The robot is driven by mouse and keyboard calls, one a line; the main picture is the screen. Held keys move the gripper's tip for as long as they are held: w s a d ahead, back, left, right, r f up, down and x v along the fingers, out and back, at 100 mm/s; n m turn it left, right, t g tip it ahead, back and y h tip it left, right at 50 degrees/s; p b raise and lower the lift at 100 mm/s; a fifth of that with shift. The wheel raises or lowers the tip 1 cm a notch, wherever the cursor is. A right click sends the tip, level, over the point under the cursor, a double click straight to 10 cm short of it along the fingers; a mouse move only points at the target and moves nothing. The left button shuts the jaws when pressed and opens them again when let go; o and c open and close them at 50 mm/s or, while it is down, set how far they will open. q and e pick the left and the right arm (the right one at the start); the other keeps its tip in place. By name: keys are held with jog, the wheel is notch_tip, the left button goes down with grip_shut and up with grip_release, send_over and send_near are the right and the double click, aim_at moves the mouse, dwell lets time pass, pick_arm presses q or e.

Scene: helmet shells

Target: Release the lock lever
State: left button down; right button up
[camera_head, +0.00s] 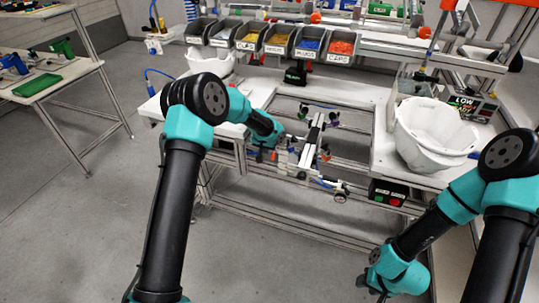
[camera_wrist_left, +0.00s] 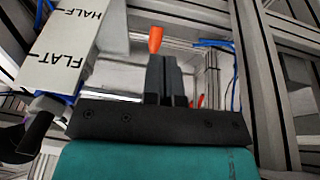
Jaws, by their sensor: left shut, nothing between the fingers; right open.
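The lock lever, with an orange handle (camera_wrist_left: 155,40), shows in the left wrist view just beyond my left gripper's fingertips. Its lower part is hidden behind the fingers. My left gripper (camera_wrist_left: 163,60) is shut and empty, its dark fingers side by side below the orange handle; I cannot tell whether they touch it. In the head view my left gripper (camera_head: 284,150) is at the left side of the central fixture (camera_head: 312,140), where details are small. My right gripper (camera_head: 372,287) is open and empty, low at the bottom right, away from the fixture.
A white plate marked FLAT and HALF (camera_wrist_left: 62,55) stands left of the fingers, above a dark knob (camera_wrist_left: 35,135). Metal rails and blue cables surround the lever. White helmet shells (camera_head: 435,135) sit on the right bench. A control box (camera_head: 387,193) is at the front, and parts bins (camera_head: 277,40) stand behind.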

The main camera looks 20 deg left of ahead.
pick_arm(q)
jog(key=v, duration=1.1)
jog(key=shift+s+a, duration=0.1)
jog(key=s+d+f+n+g+h, duration=0.1)
jog(key=s+f+n+g+h, duration=0.15)
jog(key=s+f, duration=2)
jog(key=s, duration=1.5)
jog(key=shift+a+f, duration=0.3)
jog(key=shift+f, duration=0.15)
